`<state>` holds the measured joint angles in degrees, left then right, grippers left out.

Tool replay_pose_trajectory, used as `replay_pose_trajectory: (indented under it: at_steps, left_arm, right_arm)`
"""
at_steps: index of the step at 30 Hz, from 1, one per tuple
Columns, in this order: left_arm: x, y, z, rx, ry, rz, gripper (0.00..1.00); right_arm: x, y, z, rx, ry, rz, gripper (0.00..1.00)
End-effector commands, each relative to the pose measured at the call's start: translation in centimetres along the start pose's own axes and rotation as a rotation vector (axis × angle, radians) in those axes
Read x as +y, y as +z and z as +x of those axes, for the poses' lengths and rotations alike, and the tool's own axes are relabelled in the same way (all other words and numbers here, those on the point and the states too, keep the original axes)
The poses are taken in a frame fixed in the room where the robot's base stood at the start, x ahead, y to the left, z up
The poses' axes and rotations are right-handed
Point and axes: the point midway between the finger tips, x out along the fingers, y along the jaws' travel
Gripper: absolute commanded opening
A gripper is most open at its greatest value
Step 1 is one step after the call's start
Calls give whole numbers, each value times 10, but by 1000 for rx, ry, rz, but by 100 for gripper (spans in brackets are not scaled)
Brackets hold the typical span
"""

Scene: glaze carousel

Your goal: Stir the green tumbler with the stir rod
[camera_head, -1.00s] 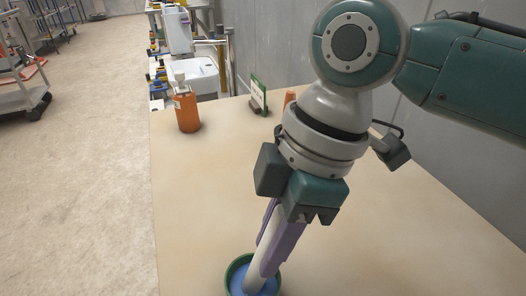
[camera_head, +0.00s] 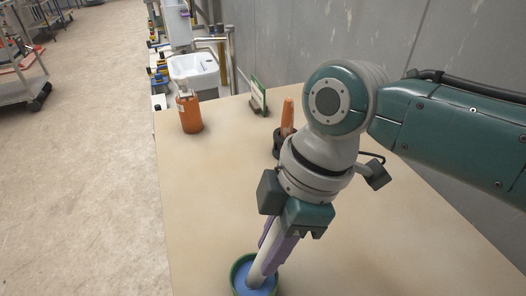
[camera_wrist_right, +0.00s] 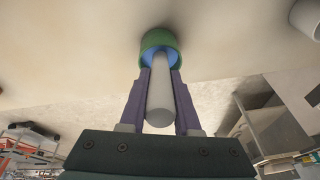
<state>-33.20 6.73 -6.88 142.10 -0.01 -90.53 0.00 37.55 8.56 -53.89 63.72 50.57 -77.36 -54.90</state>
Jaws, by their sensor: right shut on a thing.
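The green tumbler (camera_head: 235,274) stands on the table at the bottom of the head view, with blue inside it. It also shows at the top of the right wrist view (camera_wrist_right: 159,39). My right gripper (camera_head: 270,257) is above the tumbler, its purple fingers shut on the pale stir rod (camera_head: 258,271). The rod is tilted and its lower end is inside the tumbler. In the right wrist view the rod (camera_wrist_right: 160,100) runs between the two fingers into the tumbler's mouth. The rod's tip is hidden inside. My left gripper is not in view.
An orange bottle (camera_head: 190,113) stands at the table's far left. A small green-edged sign (camera_head: 258,97) and an orange-handled thing in a dark holder (camera_head: 287,118) stand farther back. A white sink (camera_head: 195,75) lies beyond the table.

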Motion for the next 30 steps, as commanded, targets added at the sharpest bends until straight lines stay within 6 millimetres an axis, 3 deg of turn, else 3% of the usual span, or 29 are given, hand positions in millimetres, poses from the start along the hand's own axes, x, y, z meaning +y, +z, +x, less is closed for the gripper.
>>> replay_pose_trajectory:
  at_steps: [16,30]
  left_arm:
    - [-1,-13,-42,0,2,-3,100]
    - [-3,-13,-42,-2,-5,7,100]
  right_arm:
    - [0,-2,-47,1,0,0,0]
    - [0,0,-48,1,0,0,0]
